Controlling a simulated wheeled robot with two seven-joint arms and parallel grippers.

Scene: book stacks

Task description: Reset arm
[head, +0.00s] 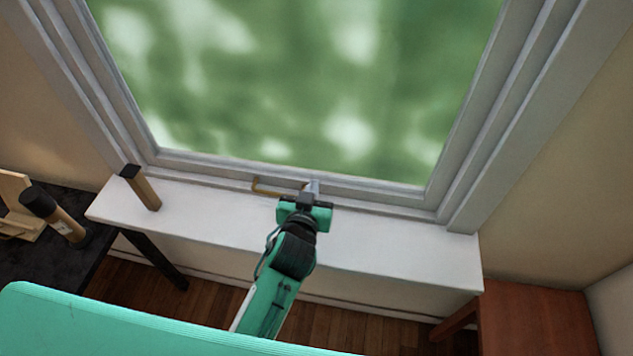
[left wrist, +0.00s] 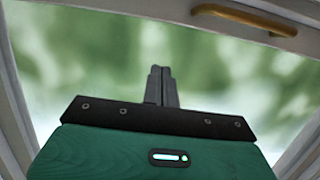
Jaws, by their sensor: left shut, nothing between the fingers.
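My left gripper (head: 309,190) reaches up to the bottom rail of the window, above the white sill. Its fingers are shut and empty; the left wrist view shows the two dark fingers (left wrist: 161,80) pressed together. A brass handle (head: 270,187) on the window's bottom rail is just left of the fingers in the head view. The handle also shows at the top right of the left wrist view (left wrist: 244,19), apart from the fingers. My right gripper is not in view.
The white window sill (head: 400,255) is clear on its right part. A tan object with a dark top (head: 146,190) stands at its left end. A dark table (head: 75,265) with wooden items is at the left. A reddish-brown wooden table (head: 535,320) is at the lower right.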

